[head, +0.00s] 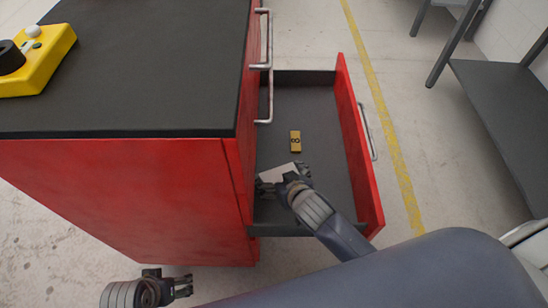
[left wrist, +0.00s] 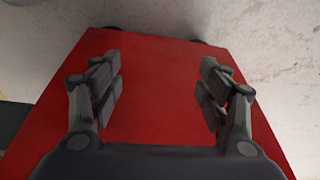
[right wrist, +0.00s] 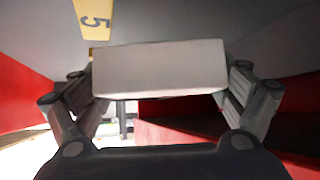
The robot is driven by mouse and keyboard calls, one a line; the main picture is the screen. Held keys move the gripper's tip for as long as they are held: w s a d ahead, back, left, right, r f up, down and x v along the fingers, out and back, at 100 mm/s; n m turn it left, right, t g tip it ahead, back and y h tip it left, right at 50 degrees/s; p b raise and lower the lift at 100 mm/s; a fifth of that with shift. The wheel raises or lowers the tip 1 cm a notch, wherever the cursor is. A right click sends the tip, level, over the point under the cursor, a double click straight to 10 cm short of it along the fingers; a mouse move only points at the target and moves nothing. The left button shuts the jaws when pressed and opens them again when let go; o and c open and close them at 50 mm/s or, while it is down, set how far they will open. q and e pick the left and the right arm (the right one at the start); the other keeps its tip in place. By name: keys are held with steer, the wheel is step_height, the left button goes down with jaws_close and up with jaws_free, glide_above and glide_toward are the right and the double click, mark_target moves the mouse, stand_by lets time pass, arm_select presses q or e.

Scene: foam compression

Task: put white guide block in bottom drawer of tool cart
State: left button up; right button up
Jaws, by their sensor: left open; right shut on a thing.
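The white guide block (head: 279,173) is held by my right gripper (head: 284,176) over the open bottom drawer (head: 318,190) of the red tool cart (head: 120,190). In the right wrist view the block (right wrist: 160,69) spans the gap between the right gripper's fingers (right wrist: 160,92). I cannot tell whether the block touches the drawer floor. My left gripper (head: 182,286) is open and empty beside the cart's lower side. The left wrist view shows its spread fingers (left wrist: 160,92) facing the red cart panel (left wrist: 160,110).
A yellow block with a dark marking (head: 295,141) lies in the drawer; it also shows in the right wrist view (right wrist: 93,15). A yellow box with a black knob (head: 45,62) sits on the cart's dark top (head: 150,70). A grey table (head: 505,110) stands at the right.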

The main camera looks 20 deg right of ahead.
steer(key=x, duration=0.2)
steer(key=b+x, duration=0.1)
steer(key=x, duration=0.1)
steer(key=r+x, duration=0.1)
steer(key=x, duration=0.1)
steer(key=shift+w, duration=0.35)
steer(key=b+x, duration=0.2)
steer(key=x, duration=0.2)
steer(key=shift+w+a+f, duration=0.1)
steer(key=shift+w+f, duration=0.1)
steer(key=shift+w, duration=0.15)
arm_select(q)
steer(key=v, duration=0.4)
steer(key=shift+s+a+r, duration=0.15)
steer(key=shift+s+r, duration=0.05)
arm_select(e)
steer(key=shift+f, duration=0.1)
steer(key=o, duration=1)
arm_select(q)
steer(key=shift+w+t, duration=0.15)
steer(key=shift+t, duration=0.15)
arm_select(e)
steer(key=shift+o, duration=0.2)
